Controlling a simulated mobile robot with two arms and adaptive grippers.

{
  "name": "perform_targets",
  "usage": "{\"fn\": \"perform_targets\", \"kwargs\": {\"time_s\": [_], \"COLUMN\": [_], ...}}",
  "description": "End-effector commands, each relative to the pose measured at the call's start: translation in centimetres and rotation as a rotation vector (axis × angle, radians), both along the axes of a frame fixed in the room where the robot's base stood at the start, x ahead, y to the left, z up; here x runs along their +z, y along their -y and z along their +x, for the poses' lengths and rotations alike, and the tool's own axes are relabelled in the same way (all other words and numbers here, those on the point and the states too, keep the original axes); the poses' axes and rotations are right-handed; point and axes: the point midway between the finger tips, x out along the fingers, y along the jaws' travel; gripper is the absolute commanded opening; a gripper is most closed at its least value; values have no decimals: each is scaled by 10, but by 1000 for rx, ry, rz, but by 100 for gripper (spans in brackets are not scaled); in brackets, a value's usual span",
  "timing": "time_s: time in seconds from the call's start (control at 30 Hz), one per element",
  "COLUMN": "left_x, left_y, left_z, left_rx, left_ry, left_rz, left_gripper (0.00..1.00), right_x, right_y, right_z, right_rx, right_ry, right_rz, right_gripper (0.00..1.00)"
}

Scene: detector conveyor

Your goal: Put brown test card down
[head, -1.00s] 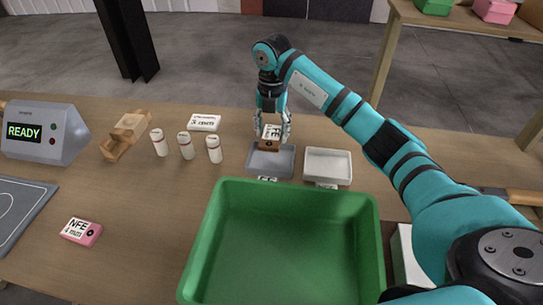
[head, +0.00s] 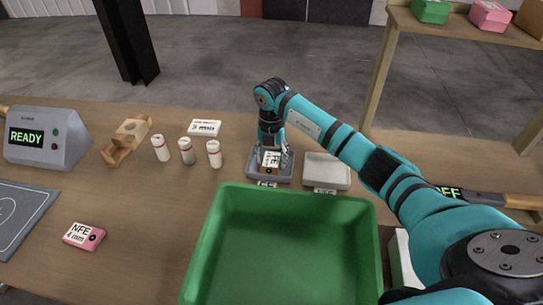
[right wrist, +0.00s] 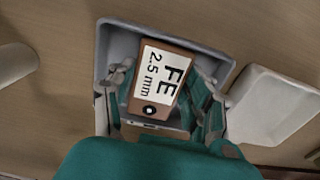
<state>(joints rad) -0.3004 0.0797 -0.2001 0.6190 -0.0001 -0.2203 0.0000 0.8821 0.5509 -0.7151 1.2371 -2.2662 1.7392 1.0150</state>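The brown test card (head: 271,158) has a white label, which reads "FE 2.5 mm" in the right wrist view (right wrist: 162,82). It is low at the grey tray (head: 284,178), over or on its floor; I cannot tell whether it touches. My right gripper (head: 272,153) points down into this tray, with one finger on each side of the card. In the right wrist view both fingers (right wrist: 160,93) lie against the card's edges, and the card looks slightly turned between them. The tray also surrounds the card there (right wrist: 103,50). My left gripper is not in view.
A white tray (head: 328,171) stands just right of the grey one. A large green bin (head: 290,194) is in front.

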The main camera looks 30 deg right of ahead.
Motion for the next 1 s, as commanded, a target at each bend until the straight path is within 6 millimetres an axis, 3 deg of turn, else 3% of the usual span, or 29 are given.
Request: {"fn": "perform_targets", "kwargs": {"time_s": [0.03,0.17,0.53,1.0], "left_x": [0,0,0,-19], "left_y": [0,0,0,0], "left_z": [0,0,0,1], "left_rx": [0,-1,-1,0], "left_ry": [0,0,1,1], "left_rz": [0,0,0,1], "left_gripper": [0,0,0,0], "right_x": [0,1,8,99], "right_y": [0,0,0,1], "right_z": [0,0,1,1], "right_rx": [-1,0,0,0], "right_ry": [0,0,4,5], "right_rz": [0,0,0,0], "right_gripper": [59,74,74,74]}}
